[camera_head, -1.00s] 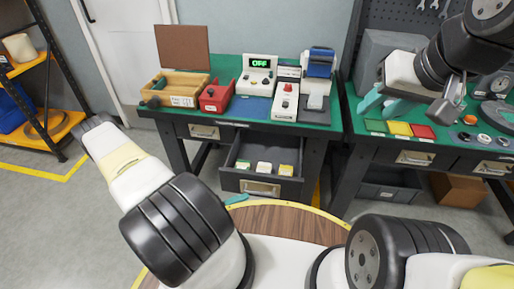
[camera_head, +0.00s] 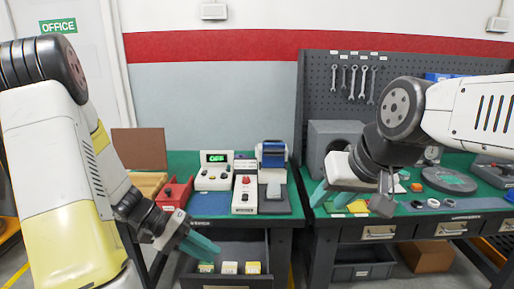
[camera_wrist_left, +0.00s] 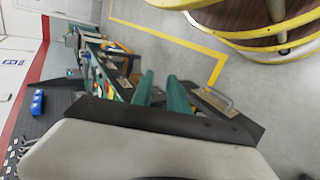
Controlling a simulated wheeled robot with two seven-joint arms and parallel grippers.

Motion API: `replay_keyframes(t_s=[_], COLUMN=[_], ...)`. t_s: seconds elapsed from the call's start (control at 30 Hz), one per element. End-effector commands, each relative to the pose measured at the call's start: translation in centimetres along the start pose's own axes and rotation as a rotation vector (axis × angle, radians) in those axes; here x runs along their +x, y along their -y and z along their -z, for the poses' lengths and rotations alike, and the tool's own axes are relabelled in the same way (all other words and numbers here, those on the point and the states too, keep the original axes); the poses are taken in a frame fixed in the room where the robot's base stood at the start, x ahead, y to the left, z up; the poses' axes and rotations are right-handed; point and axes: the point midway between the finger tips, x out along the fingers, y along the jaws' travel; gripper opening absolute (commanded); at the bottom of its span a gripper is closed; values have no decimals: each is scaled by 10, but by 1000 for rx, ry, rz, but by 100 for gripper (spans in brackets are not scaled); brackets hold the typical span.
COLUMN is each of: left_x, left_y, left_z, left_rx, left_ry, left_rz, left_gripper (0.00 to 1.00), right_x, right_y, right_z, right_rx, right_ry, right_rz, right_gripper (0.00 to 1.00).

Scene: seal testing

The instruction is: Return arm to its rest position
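My left arm comes in from the left, and its gripper (camera_head: 203,246) hangs over the open drawer in front of the left bench. The left wrist view shows its two teal fingers (camera_wrist_left: 162,90) spread apart with nothing between them. My right arm comes in from the right, bent. Its gripper (camera_head: 332,198) is above the near left part of the right bench, with teal fingers apart and no object seen between them. The two arms are well apart from each other.
The open drawer (camera_head: 229,281) holds several small boxes. On the left bench are a red box (camera_head: 174,194), a device reading OFF (camera_head: 214,176) and a blue-topped device (camera_head: 272,155). The right bench holds a grey box (camera_head: 333,140) and small parts. A pegboard (camera_head: 400,72) stands behind.

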Motion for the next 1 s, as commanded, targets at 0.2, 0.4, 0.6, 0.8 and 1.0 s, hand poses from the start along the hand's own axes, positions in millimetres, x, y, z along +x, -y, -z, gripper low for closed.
replay_keyframes(t_s=[0.2,0.4,0.6,0.8,1.0], left_x=[-33,-65,-99,-124,-132], left_y=[-54,-94,-131,-154,-161], left_z=[-25,-48,-70,-85,-90], left_rx=[108,198,287,342,355], left_ry=[-2,-112,-310,-486,-545], left_rz=[279,504,659,713,722], left_gripper=[20,20,20,20,20], right_x=[0,0,0,0,0], right_y=[0,0,0,0,0], right_z=[0,0,0,0,0], right_rx=[0,0,0,0,0], right_ry=[0,0,0,0,0], right_rz=[0,0,0,0,0], right_gripper=[36,36,36,36,36])
